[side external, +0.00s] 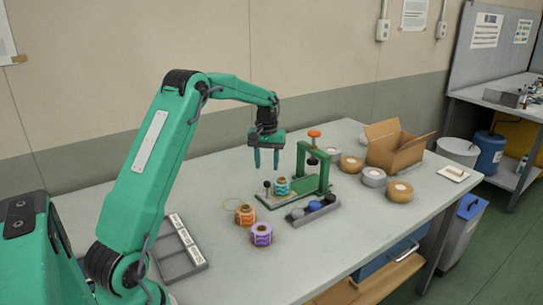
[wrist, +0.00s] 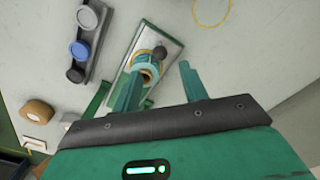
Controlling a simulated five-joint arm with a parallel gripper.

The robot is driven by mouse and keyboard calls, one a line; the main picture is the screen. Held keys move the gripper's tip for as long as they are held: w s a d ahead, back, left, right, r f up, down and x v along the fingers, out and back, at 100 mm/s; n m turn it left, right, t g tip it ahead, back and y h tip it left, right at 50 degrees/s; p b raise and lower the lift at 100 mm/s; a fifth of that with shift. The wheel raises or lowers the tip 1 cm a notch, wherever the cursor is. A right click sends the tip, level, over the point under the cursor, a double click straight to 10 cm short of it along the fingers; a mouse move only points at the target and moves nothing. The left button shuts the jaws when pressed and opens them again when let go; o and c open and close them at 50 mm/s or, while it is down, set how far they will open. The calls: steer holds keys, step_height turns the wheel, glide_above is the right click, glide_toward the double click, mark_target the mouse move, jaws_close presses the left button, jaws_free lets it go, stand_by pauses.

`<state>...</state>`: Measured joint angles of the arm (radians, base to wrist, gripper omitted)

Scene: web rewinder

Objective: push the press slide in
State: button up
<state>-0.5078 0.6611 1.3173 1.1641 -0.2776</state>
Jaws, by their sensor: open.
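The press has a green frame (side external: 326,170) with an orange knob (side external: 314,134) on top and a long flat base (side external: 270,201). A teal and orange spool (side external: 282,187) stands on the press slide, left of the frame and not under its top arm. A black ball knob (side external: 267,184) rises at the slide's left end. My gripper (side external: 265,171) is open and empty above that end. In the wrist view my gripper's fingers (wrist: 160,70) spread over the spool (wrist: 148,72) and black knob (wrist: 160,53); the left finger covers part of the spool. The slide's own edges are hard to make out.
An orange spool (side external: 245,214) and a purple spool (side external: 262,234) stand in front of the press. A grey holder (side external: 325,212) with dark and blue round pieces lies at its right front. Tape rolls (side external: 373,177) and an open carton (side external: 397,148) stand further right. A grey tray (side external: 180,255) lies left.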

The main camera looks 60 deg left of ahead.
mark_target(267, 182)
steer(key=shift+f, duration=3.15)
jaws_close()
